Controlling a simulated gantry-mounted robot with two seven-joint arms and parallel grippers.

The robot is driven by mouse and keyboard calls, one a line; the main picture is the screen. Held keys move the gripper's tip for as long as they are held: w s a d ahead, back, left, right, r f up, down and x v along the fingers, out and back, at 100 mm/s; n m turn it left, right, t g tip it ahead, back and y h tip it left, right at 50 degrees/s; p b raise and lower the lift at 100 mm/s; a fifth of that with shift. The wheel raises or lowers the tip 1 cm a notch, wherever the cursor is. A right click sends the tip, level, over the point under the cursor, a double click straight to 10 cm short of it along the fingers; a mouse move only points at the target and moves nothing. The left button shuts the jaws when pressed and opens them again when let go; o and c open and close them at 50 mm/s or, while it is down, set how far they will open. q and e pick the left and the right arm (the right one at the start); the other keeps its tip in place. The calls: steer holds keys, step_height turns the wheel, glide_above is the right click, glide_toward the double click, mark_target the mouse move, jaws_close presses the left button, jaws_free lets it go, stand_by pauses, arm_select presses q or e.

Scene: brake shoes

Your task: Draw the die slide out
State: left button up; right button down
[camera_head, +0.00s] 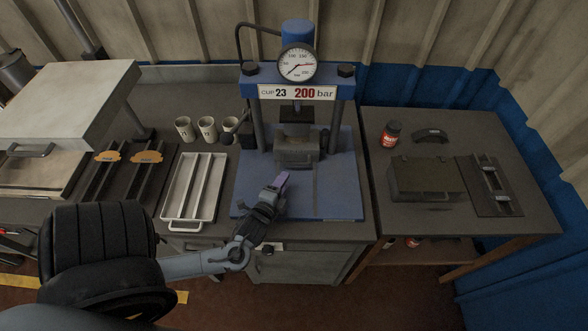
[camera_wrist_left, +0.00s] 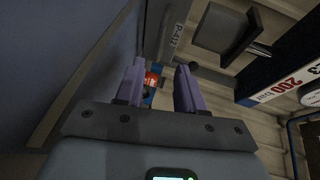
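The die slide looks like the grey block (camera_head: 297,154) with a front handle, standing on the blue press bed under the ram. My left gripper (camera_head: 282,180) is in front of this block and a little to its left, above the bed and apart from it. In the left wrist view its two purple fingers (camera_wrist_left: 158,75) are spread with a gap and nothing between them. A grey part marked P-412 (camera_wrist_left: 177,35) shows beyond the fingers there; I cannot tell whether it belongs to the slide. My right gripper is in neither view.
The blue press (camera_head: 346,110) has posts on both sides of the block and a gauge (camera_head: 298,64) above. A white divided tray (camera_head: 194,190) and several cups (camera_head: 207,129) stand left. The right table holds a red bottle (camera_head: 390,134) and a dark box (camera_head: 426,181).

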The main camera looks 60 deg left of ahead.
mark_target(297, 149)
arm_select(q)
steer(key=x, duration=0.8)
steer(key=shift+w+b, duration=0.1)
steer(key=shift+b, duration=0.25)
jaws_close()
